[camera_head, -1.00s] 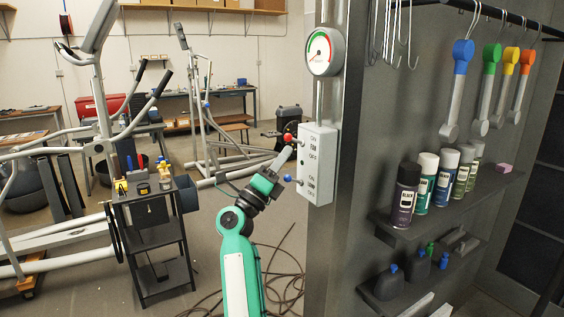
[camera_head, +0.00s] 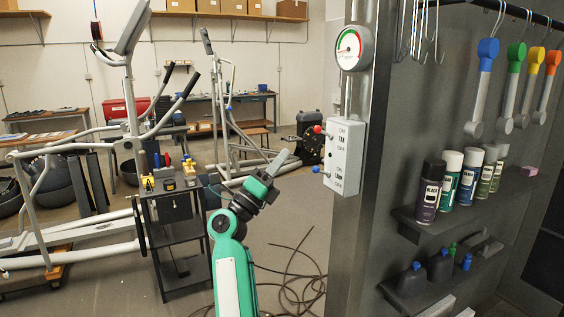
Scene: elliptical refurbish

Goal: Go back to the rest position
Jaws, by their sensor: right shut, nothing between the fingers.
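My right gripper (camera_head: 281,163) is at the end of the green arm in the middle of the view. It is shut and empty, pointing up and to the right. It is apart from the grey switch box (camera_head: 346,157) on the dark panel to its right. The box has a lever with a red knob (camera_head: 318,129) and a lower lever with a blue knob (camera_head: 316,169). My left gripper is not in view.
A black cart (camera_head: 181,238) with tools stands left of my arm, near a grey elliptical machine (camera_head: 75,258). Spray cans (camera_head: 429,192) stand on a shelf at right. A dark cable (camera_head: 300,283) lies on the floor. A gauge (camera_head: 355,48) hangs above the switch box.

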